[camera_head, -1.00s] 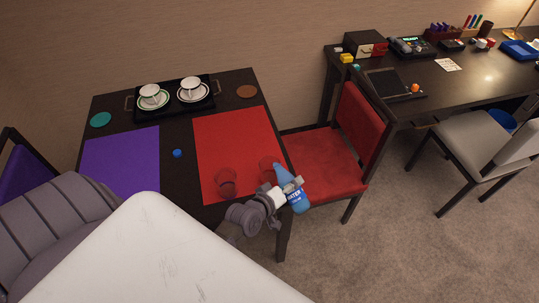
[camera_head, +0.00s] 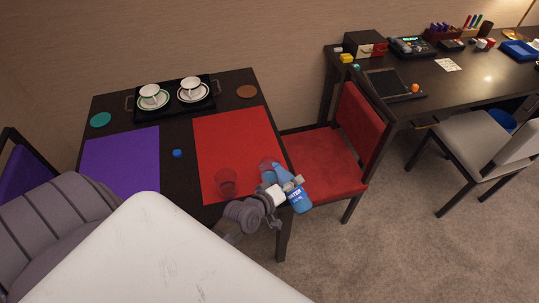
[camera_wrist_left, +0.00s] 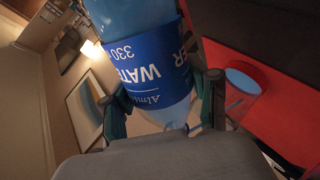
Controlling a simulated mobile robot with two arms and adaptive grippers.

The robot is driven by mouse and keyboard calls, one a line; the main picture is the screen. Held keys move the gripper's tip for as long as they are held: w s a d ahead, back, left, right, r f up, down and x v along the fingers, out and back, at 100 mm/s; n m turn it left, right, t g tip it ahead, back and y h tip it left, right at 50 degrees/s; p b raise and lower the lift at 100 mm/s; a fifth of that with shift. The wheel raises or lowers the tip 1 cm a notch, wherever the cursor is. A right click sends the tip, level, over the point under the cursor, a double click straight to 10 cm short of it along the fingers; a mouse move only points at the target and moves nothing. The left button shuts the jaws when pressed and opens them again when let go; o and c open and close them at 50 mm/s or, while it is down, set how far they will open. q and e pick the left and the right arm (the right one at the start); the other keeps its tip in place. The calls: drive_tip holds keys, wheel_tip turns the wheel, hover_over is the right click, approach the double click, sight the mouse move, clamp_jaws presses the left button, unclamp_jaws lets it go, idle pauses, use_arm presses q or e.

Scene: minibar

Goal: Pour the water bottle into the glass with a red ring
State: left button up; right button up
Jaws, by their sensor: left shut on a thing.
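My left gripper (camera_head: 284,189) is shut on the water bottle (camera_head: 299,202), a clear blue bottle with a darker blue label. The bottle is tilted over the table's right front corner. In the left wrist view the label (camera_wrist_left: 150,70) is upside down between the two fingers. One clear glass (camera_head: 226,182) stands on the red mat, left of the gripper. A second glass (camera_head: 268,162) is right behind the bottle, partly hidden. A glass with a blue oval at one end also shows in the left wrist view (camera_wrist_left: 244,92). I cannot tell which glass has the red ring. My right gripper is out of view.
The red mat (camera_head: 235,140) and purple mat (camera_head: 120,160) lie on the dark table. A small blue cap (camera_head: 177,153) lies between them. A tray (camera_head: 173,108) with two cups is at the back. A red chair (camera_head: 325,160) stands close to the right.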

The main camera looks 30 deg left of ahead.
use_arm(q)
drive_tip(key=shift+d+r+n+h, duration=0.1)
drive_tip(key=shift+r+n+h, duration=0.2)
drive_tip(key=shift+r+n, duration=0.15)
idle(0.9)
drive_tip(key=shift+w+a+r+n+g+h+p, duration=0.15)
drive_tip(key=shift+a+r+n+g+h+p, duration=0.2)
drive_tip(key=shift+r+n+h+p, duration=0.25)
idle(2.2)
drive_tip(key=shift+r+p, duration=0.4)
idle(1.7)
